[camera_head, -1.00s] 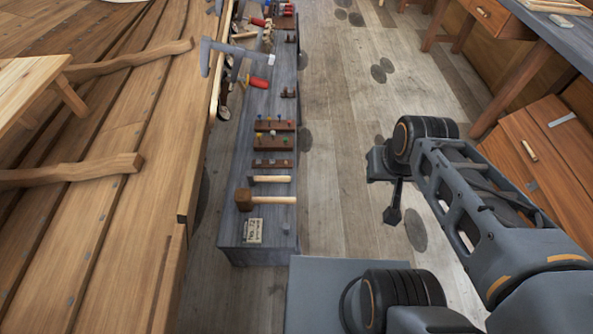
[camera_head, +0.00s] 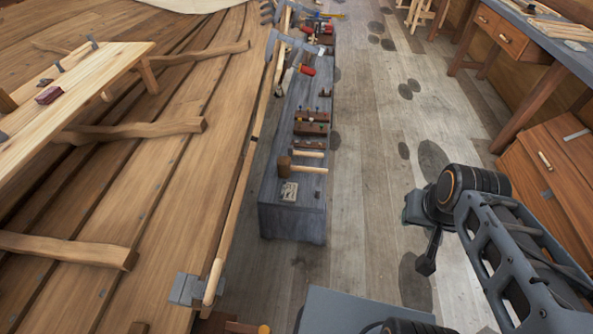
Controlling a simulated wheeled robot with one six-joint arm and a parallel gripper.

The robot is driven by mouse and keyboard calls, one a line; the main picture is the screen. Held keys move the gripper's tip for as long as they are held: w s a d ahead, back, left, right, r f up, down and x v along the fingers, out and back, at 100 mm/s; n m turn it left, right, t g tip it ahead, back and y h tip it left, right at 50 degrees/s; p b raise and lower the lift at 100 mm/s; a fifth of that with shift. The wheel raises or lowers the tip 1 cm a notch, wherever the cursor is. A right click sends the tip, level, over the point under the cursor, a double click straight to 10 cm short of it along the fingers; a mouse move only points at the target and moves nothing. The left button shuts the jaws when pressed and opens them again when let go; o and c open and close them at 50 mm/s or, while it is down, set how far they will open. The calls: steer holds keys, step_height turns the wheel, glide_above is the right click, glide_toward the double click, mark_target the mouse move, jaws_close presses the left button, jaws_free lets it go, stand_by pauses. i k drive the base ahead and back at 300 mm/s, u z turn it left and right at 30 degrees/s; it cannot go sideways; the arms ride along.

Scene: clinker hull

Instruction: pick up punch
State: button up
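I cannot make out a punch for certain. A long narrow grey bench (camera_head: 292,222) stands left of centre, with small tools along its top. A small grey piece (camera_head: 318,193) stands near its close end; it is too small to identify. My gripper (camera_head: 426,266) hangs downward at the right, over the floor and well apart from the bench. It looks narrow and dark, and its fingers are too small to tell open from shut. I see nothing held in it.
A wooden mallet (camera_head: 285,165), a paper tag (camera_head: 289,191) and dark racks (camera_head: 311,128) are on the bench. Open floor (camera_head: 375,190) lies right of the bench; a drawered workbench (camera_head: 500,37) stands right.

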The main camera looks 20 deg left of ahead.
mark_target(318, 189)
steer(key=u, duration=0.9)
steer(key=i, duration=0.8)
steer(key=z, duration=0.15)
